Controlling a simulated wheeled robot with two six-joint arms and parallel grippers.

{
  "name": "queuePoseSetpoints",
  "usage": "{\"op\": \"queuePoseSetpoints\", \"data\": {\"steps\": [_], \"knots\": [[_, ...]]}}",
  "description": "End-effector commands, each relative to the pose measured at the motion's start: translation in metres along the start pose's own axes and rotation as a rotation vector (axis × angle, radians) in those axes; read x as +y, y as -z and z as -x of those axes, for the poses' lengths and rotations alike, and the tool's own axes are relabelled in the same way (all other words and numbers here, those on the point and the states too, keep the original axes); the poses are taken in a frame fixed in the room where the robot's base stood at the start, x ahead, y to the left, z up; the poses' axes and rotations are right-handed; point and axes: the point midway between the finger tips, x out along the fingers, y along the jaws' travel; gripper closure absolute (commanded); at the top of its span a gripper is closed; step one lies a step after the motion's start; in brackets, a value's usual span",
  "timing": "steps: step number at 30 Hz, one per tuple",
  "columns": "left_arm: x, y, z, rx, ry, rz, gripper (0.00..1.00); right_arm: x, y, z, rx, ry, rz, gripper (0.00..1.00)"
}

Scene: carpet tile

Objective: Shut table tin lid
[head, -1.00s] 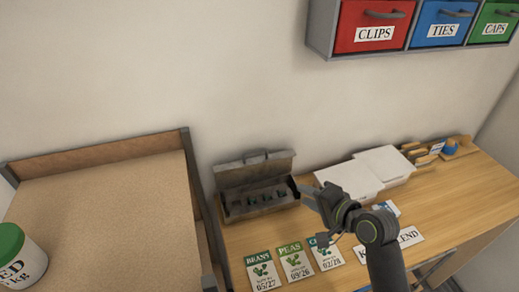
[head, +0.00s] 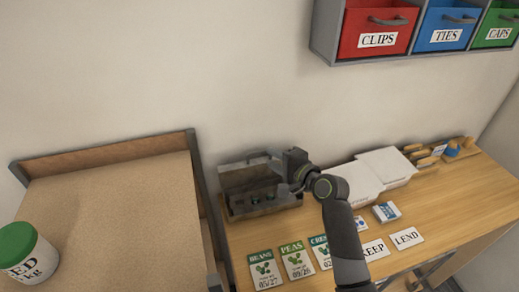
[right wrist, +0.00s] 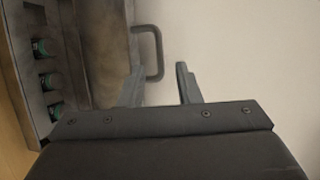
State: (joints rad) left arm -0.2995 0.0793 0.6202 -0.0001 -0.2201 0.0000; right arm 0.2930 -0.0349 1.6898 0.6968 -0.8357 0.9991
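The grey metal tin (head: 262,208) stands on the wooden table against the wall, with its lid (head: 236,177) raised open at the back. Small dark green items sit in its compartments; they also show in the right wrist view, where the tin (right wrist: 30,95) is at the left. My right gripper (head: 278,172) is at the right end of the lid and hides part of it. In the right wrist view its two fingers (right wrist: 160,72) are apart, with the lid's handle (right wrist: 157,50) just ahead, its outer bar between the tips in the picture. Contact cannot be told. My left gripper is not in view.
White boxes (head: 385,168) stand right of the tin. Seed packets (head: 297,260), KEEP and LEND cards (head: 407,238) and a small blue-white box (head: 386,212) lie in front. A cork-coloured board surface (head: 110,220) with a green-lidded jar (head: 25,252) is at left. Drawers (head: 440,28) hang above right.

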Motion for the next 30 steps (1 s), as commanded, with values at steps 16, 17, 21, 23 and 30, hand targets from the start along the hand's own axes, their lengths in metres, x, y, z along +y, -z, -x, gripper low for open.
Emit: {"op": "queuePoseSetpoints", "data": {"steps": [16,17,21,23,30], "knots": [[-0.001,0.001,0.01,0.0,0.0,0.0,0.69,0.0,-0.001,-0.065,-0.002,0.0,-0.001,0.69],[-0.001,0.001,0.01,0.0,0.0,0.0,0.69,0.0,-0.001,-0.066,-0.001,0.0,-0.001,0.69],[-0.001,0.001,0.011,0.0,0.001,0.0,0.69,0.0,-0.001,-0.07,-0.001,0.0,0.0,0.69],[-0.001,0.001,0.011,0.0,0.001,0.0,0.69,0.0,-0.001,-0.07,-0.001,0.0,0.0,0.69],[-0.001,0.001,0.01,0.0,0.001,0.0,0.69,0.0,-0.001,-0.07,-0.001,0.0,0.0,0.75]]}}
